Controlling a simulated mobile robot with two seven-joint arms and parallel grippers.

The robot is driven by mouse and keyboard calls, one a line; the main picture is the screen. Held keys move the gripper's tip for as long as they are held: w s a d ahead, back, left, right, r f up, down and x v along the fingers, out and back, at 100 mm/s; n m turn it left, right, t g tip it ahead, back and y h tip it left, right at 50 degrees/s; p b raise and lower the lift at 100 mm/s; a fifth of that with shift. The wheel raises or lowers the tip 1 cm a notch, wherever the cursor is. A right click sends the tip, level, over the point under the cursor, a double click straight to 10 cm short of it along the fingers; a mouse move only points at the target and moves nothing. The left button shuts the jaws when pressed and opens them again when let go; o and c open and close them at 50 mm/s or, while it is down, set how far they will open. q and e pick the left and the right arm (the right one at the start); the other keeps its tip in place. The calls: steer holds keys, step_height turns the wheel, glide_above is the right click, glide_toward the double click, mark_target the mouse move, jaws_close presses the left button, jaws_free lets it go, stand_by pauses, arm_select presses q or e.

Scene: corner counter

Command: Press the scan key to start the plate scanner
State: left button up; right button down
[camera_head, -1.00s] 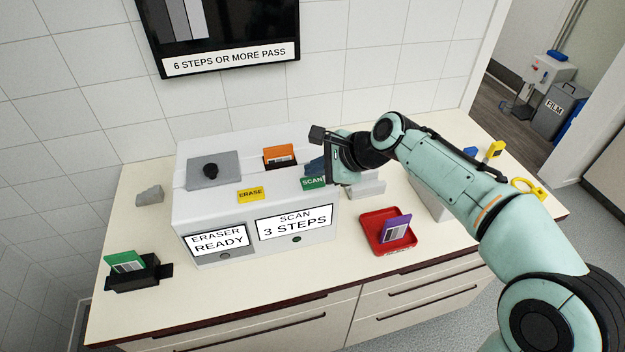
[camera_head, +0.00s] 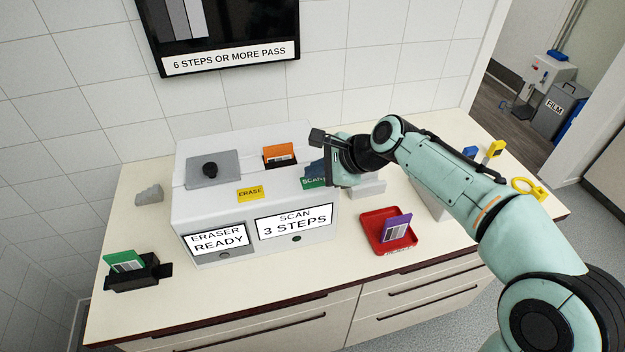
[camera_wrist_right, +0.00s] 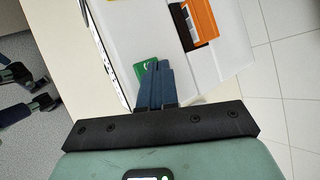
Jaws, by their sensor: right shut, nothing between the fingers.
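The white plate scanner (camera_head: 190,215) stands on the counter, with the green SCAN key (camera_head: 313,183) on its top near the front right. Its front displays read "ERASER READY" and "SCAN 3 STEPS". My right gripper (camera_head: 316,170) is shut and empty, its blue fingertips at the SCAN key and partly covering it. In the right wrist view the shut fingers (camera_wrist_right: 154,70) lie over the green key (camera_wrist_right: 142,70); I cannot tell whether they touch it. An orange plate (camera_head: 279,155) stands in a slot behind the key. My left gripper is not in view.
The yellow ERASE key (camera_head: 250,193) sits left of the SCAN key. A red tray (camera_head: 374,238) with a purple plate (camera_head: 396,228) lies to the right. A black holder (camera_head: 140,280) with a green plate (camera_head: 124,262) is at the left. The front counter strip is clear.

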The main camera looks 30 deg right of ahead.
mark_target(316, 183)
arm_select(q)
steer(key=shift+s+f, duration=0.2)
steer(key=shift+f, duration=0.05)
arm_select(e)
steer(key=shift+f, duration=0.45)
stand_by(0.4)
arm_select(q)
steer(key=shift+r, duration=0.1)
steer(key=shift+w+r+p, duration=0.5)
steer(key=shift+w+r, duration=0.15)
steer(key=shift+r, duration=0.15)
arm_select(e)
steer(key=shift+r, duration=0.85)
steer(key=shift+r, duration=0.1)
steer(key=shift+r+p, duration=0.4)
steer(key=shift+r, duration=0.15)
steer(key=shift+r+p, duration=1.35)
steer(key=shift+r, duration=0.6)
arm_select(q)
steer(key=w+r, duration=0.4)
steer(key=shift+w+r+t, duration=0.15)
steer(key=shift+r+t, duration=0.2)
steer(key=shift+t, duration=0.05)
arm_select(e)
steer(key=shift+w+f, duration=0.1)
